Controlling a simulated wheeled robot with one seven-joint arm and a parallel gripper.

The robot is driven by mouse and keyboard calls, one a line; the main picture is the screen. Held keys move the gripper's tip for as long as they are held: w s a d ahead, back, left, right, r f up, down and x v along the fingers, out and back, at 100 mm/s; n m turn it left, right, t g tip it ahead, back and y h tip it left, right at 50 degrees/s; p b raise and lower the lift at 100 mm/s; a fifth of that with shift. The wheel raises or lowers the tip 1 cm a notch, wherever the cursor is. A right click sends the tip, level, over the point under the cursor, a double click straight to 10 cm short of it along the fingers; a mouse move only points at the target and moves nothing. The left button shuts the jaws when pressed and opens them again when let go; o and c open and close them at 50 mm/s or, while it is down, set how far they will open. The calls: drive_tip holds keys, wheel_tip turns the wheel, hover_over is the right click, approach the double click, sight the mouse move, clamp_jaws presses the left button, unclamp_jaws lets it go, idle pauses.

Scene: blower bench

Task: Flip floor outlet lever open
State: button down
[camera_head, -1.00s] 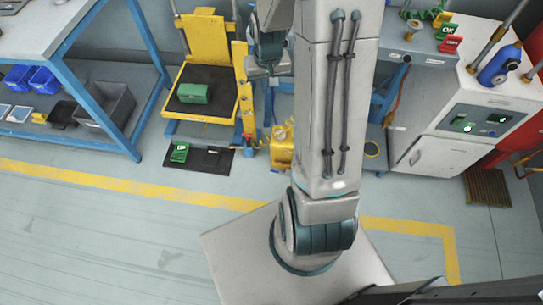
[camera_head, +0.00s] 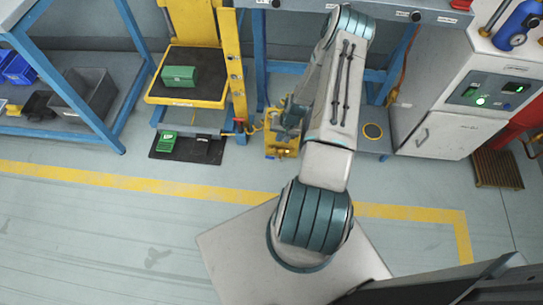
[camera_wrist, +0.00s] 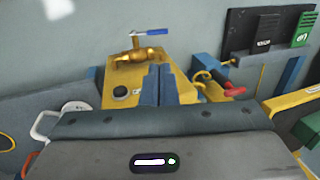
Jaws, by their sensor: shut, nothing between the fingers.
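The floor outlet is a yellow block (camera_head: 283,150) on the floor, below the bench in the head view. In the wrist view, the yellow block (camera_wrist: 115,75) carries a brass valve (camera_wrist: 137,50) with a blue lever handle (camera_wrist: 150,32). The handle lies roughly level and points right in that picture. My gripper (camera_wrist: 158,68) is shut and empty. Its fingertips overlap the yellow block in the wrist view, below the valve and apart from the lever. In the head view, my gripper (camera_head: 287,122) is at the block, and my arm hides part of the outlet.
A yellow stand (camera_head: 190,88) with a green box (camera_head: 180,76) is left of the outlet. Blue bench legs (camera_head: 262,65) and a white cabinet (camera_head: 435,130) flank the space. The front floor is clear.

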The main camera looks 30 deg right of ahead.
sight(270, 158)
drive_tip(key=b+x, duration=0.4)
drive_tip(key=x, duration=1)
drive_tip(key=shift+f, duration=0.35)
